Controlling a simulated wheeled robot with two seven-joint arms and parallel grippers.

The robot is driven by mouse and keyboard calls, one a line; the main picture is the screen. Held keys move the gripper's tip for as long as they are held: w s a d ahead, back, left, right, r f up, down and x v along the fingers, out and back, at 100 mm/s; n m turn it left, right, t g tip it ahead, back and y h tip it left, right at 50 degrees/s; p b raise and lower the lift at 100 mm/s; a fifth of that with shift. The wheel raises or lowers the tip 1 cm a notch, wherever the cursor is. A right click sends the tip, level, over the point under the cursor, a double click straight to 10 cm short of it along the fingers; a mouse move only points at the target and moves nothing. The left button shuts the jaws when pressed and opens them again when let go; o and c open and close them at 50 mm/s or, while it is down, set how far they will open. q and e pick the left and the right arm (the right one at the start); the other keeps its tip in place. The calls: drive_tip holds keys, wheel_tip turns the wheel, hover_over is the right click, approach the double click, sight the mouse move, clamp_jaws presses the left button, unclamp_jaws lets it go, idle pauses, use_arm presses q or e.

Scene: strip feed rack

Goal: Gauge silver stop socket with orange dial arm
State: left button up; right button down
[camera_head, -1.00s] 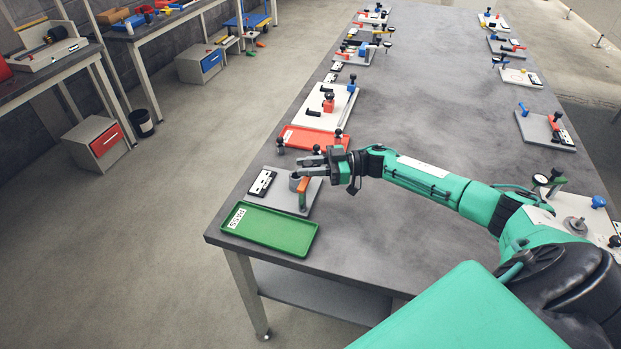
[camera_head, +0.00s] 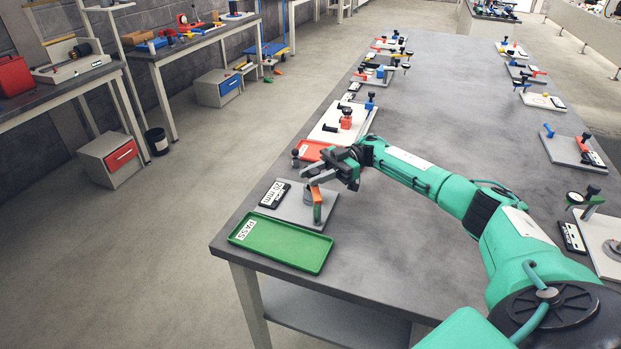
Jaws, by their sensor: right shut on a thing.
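My right gripper (camera_head: 318,180) reaches in from the right over a grey gauge plate (camera_head: 285,206) near the table's near-left end. Its jaws are shut at the orange dial arm (camera_head: 317,192), which sits on a short green post (camera_head: 317,213). The jaws partly cover the arm. A grey cylinder (camera_head: 308,197), which looks like the silver stop socket, stands just left of the post, under the fingertips and partly hidden. A black label reading 20 mm (camera_head: 274,194) lies on the plate's left side. My left gripper is not in view.
A green PASS tray (camera_head: 285,246) lies in front of the plate, close to the table's near edge. A red tray (camera_head: 308,151) lies behind the plate. Other gauge stations line both long sides of the table (camera_head: 420,120). The middle of the table is clear.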

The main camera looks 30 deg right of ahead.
idle(0.3)
drive_tip(key=c, duration=1.2)
unclamp_jaws()
drive_tip(key=shift+w+a, duration=0.1)
drive_tip(key=shift+o, duration=0.2)
drive_tip(key=shift+d+f, duration=0.1)
drive_tip(key=shift+d, duration=0.5)
use_arm(q)
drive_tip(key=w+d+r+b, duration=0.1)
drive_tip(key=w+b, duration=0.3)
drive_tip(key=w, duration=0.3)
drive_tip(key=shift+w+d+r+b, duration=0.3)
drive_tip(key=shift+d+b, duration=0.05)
drive_tip(key=shift+b, duration=0.05)
use_arm(e)
drive_tip(key=d, duration=1.2)
drive_tip(key=shift+w+d, duration=0.3)
